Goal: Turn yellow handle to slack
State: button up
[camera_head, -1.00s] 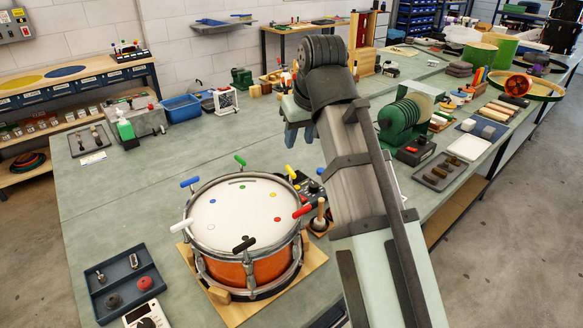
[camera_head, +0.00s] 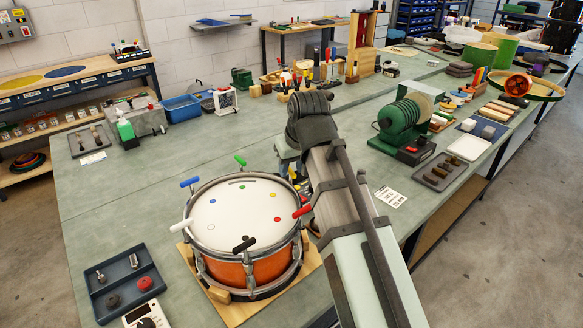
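An orange drum (camera_head: 246,271) with a white head and metal rim stands on a wooden base. T-handles with coloured grips ring the rim: blue (camera_head: 190,182), green (camera_head: 240,161), red (camera_head: 302,211), black (camera_head: 243,245) and white (camera_head: 181,226). A yellow dot (camera_head: 272,181) on the head marks the back-right side. The yellow handle at that side is mostly hidden by my gripper and wrist; I cannot make it out clearly. My gripper (camera_head: 286,165) points down at the drum's back-right rim. Its fingertips are hidden, and contact with the handle cannot be told.
A green machine (camera_head: 405,116) stands right of my wrist, with a paper card (camera_head: 390,196) nearer. The bench left of the drum is clear.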

jog(key=shift+w+a+f, duration=0.1)
jog(key=shift+w+f, duration=0.05)
jog(key=shift+f, duration=0.3)
grip_shut()
dwell(0.3)
